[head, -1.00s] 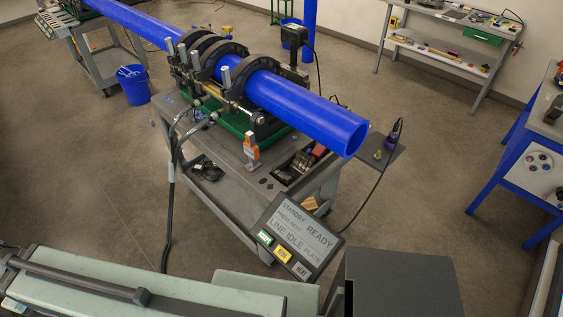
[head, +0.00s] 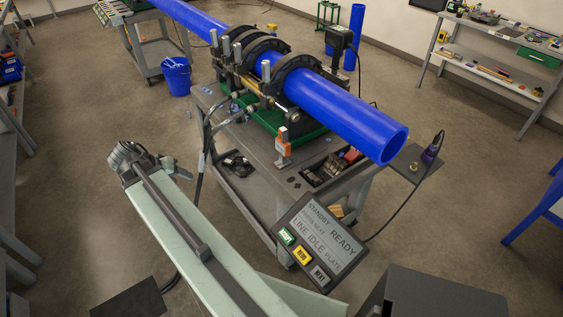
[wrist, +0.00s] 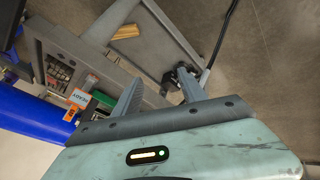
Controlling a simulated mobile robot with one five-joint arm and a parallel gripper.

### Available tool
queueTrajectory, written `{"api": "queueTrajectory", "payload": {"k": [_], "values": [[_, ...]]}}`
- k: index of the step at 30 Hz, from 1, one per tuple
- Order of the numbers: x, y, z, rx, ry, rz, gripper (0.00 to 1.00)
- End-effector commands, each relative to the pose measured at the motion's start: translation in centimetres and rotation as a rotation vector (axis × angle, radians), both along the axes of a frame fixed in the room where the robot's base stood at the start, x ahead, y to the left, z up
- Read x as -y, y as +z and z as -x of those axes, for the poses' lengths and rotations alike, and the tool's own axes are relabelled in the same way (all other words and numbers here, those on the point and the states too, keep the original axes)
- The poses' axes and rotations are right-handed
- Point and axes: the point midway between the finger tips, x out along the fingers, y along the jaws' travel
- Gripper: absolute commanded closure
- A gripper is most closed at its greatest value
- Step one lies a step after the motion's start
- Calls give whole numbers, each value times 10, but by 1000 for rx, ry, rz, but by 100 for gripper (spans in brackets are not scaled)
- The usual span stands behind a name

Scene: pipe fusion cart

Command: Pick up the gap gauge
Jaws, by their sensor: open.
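I cannot tell for sure which thing is the gap gauge. A dark, unclear object (head: 238,163) lies on the cart's lower shelf. My gripper (head: 172,166) is left of the cart, apart from it. In the wrist view my gripper's two grey fingers (wrist: 160,90) are spread with nothing between them. A small black object (wrist: 183,80) shows close behind the right finger.
The grey cart (head: 262,185) carries clamps (head: 265,62) around a long blue pipe (head: 345,115) jutting right. A tilted panel (head: 310,245) reads "READY". A blue bucket (head: 176,76) stands behind. Floor left of the cart is open.

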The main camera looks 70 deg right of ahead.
Motion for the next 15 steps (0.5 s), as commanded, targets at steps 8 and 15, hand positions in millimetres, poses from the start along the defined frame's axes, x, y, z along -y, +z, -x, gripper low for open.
{"api": "queueTrajectory", "payload": {"k": [8,15], "values": [[238,40,186,221,-707,603,51],[272,62,234,279,-820,758,51]]}}
